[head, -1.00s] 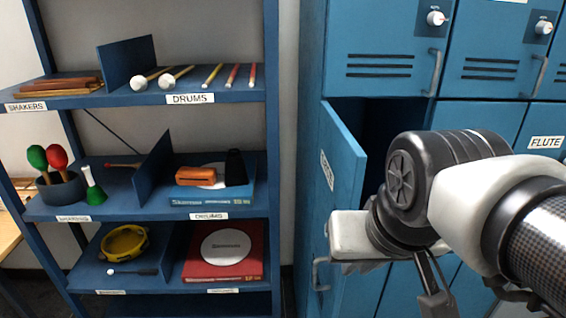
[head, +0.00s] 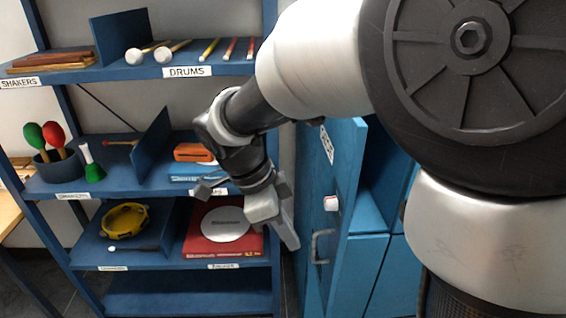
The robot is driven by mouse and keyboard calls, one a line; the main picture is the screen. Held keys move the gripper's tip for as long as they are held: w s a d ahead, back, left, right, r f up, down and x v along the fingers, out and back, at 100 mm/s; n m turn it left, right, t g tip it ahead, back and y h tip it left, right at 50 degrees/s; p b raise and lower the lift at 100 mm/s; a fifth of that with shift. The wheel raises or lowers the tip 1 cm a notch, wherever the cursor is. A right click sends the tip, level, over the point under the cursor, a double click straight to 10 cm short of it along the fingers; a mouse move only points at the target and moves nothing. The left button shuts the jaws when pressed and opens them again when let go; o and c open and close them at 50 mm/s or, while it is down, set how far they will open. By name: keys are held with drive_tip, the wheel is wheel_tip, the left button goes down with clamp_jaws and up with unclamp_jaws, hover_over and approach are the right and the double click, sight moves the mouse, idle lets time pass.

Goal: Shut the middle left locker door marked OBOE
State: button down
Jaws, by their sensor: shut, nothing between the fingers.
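The blue locker door (head: 345,190) marked with a white label stands open, seen at a steep angle in the head view. Its lettering is too slanted to read clearly. The locker's open inside (head: 383,185) shows to the right of the door, partly hidden by my arm. My gripper (head: 290,238) is shut and empty. It points down, left of the door's outer face, near the handle; I see no clear contact.
My large arm links cover the right side and most other lockers. A wooden table edge (head: 10,212) shows at far left.

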drive_tip(key=b, duration=0.2)
approach(325, 261)
drive_tip(key=s+a+f, duration=0.2)
drive_tip(key=s+f, duration=0.2)
drive_tip(key=d, duration=0.3)
drive_tip(key=shift+w+d+f, duration=0.25)
drive_tip(key=shift+d, duration=0.45)
drive_tip(key=shift+d, duration=0.1)
